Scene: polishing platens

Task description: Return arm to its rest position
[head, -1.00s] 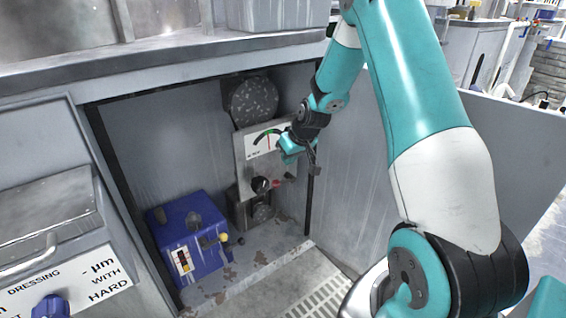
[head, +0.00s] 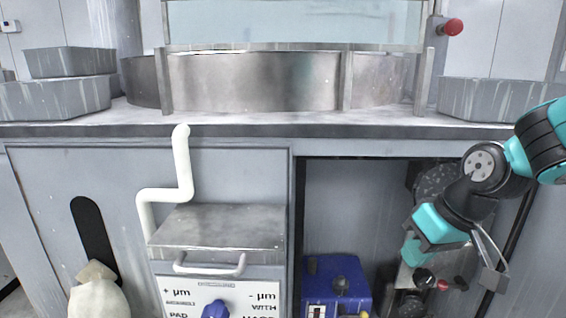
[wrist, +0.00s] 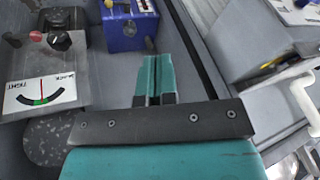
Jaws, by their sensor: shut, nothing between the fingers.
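My gripper (head: 411,256) is at the right of the head view, in front of the open cabinet bay, with teal and black arm links folded above it. In the wrist view my gripper (wrist: 153,78) shows its two teal fingers pressed together with nothing between them. It touches nothing that I can see. A metal panel with a dial gauge (wrist: 45,85) and a black knob lies to the left of the fingers in the wrist view. In the head view my gripper and arm hide most of that panel.
A blue box (head: 337,283) stands in the bay, and it also shows in the wrist view (wrist: 128,30). A white bent pipe (head: 183,165) and a metal lidded box (head: 220,228) are on the cabinet front at left. The countertop (head: 250,130) runs above, bearing a large metal basin (head: 255,82).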

